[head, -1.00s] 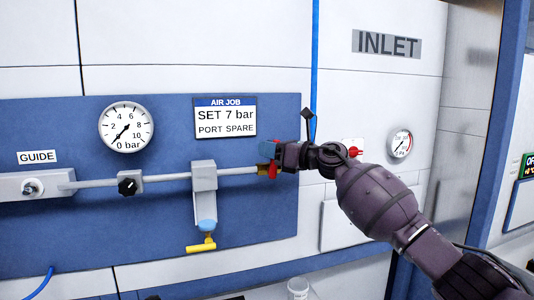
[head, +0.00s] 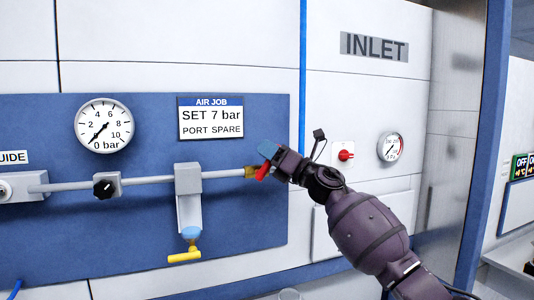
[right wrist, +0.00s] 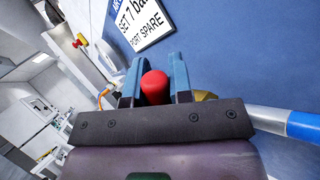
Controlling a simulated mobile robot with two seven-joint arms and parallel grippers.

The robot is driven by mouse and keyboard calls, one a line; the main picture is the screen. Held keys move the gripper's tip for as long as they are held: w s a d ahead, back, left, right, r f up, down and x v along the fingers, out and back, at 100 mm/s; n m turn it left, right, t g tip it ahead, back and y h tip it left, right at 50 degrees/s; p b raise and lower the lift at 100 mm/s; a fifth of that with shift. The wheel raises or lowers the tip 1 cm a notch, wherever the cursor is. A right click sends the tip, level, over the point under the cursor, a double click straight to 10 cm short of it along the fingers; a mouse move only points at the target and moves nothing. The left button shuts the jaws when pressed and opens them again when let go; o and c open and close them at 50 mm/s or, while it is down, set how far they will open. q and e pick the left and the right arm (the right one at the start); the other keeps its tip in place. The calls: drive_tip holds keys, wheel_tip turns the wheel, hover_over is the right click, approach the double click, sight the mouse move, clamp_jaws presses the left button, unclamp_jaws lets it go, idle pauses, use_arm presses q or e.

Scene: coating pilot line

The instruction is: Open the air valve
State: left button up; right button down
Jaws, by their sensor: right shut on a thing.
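The air valve is a brass body (head: 250,171) at the right end of the grey pipe, with a red lever (head: 264,171). My right gripper (head: 269,156) is at the lever, its blue fingers tilted. In the right wrist view the red lever (right wrist: 154,86) sits between the two blue fingers (right wrist: 155,74), and the gripper is shut on it. Part of the brass body (right wrist: 205,96) shows beside the fingers. The lever slants down to the left in the head view. My left gripper is not in view.
A round gauge (head: 103,126) has its needle near 0 bar. A black knob (head: 103,187) and a grey block (head: 188,178) with a yellow tap (head: 184,256) below are on the same pipe line. A sign (head: 210,118) reads SET 7 bar. A red knob (head: 346,155) is at right.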

idle(0.3)
drive_tip(key=c, duration=1)
unclamp_jaws()
drive_tip(key=shift+d, duration=0.1)
drive_tip(key=v, duration=1)
drive_tip(key=shift+s+d+f, duration=0.2)
drive_tip(key=shift+s, duration=0.05)
